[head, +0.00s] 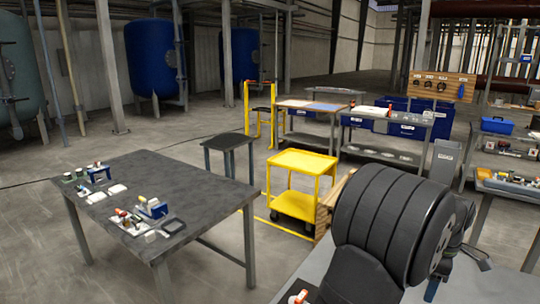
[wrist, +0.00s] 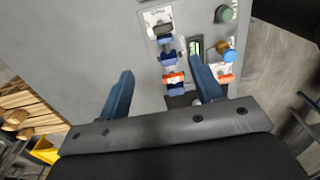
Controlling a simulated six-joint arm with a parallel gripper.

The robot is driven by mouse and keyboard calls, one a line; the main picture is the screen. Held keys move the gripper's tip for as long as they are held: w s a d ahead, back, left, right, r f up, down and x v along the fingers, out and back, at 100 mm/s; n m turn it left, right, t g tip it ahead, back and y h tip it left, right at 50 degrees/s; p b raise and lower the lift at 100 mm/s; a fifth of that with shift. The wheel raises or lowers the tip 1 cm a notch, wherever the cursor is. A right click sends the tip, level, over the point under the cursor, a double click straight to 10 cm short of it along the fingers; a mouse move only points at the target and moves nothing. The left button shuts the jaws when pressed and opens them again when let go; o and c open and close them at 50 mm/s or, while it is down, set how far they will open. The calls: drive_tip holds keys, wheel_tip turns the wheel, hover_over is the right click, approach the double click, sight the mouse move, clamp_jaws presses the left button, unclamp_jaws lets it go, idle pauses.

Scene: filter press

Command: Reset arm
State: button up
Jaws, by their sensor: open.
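My gripper (wrist: 161,62) shows in the wrist view with its two blue fingers apart and nothing held between them. It is over or in front of a grey surface (wrist: 80,60). Near its right finger are an orange-and-white part (wrist: 173,79), blue parts (wrist: 168,57), a green round knob or button (wrist: 225,13) and a yellow-and-blue round part (wrist: 227,52). The right finger hides some of this group. In the head view my dark arm fills the lower right, and my gripper is hidden there.
A dark table (head: 150,185) with small parts stands at left in the head view. A yellow cart (head: 303,161), a small dark stand (head: 228,142) and loaded benches (head: 385,120) stand beyond. Blue tanks (head: 152,58) are at the back. Open floor lies around the dark table.

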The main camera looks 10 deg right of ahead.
wheel_tip(320, 180, down, 17)
drive_tip(key=shift+r, duration=0.1)
drive_tip(key=shift+r+m, duration=0.15)
drive_tip(key=shift+m, duration=1.45)
drive_tip(key=m, duration=0.9)
drive_tip(key=shift+m, duration=2.3)
